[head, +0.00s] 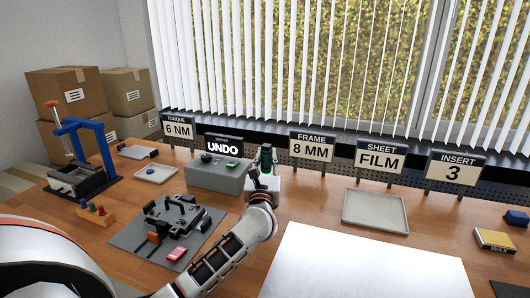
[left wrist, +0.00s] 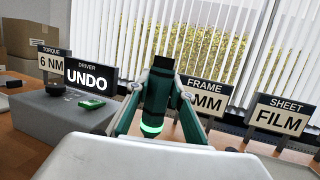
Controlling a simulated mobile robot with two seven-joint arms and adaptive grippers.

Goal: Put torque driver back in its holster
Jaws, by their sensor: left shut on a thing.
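My left gripper (head: 265,172) is shut on the torque driver (head: 266,155), a dark green and black cylinder, and holds it roughly upright. In the left wrist view the driver (left wrist: 156,100) stands between the two fingers, with a bright green glowing ring near its lower end. The box (left wrist: 45,125) carries a dark round piece (left wrist: 56,89) and a green piece (left wrist: 92,103) on top. I cannot make out a holster for certain. My right gripper is not in view.
A dark mat with a fixture (head: 170,222) and a pink block (head: 177,254) lies in front of the box. A blue-framed press (head: 85,150) stands at left. An empty tray (head: 376,212) and a white sheet (head: 365,262) lie to the right. Signs line the back.

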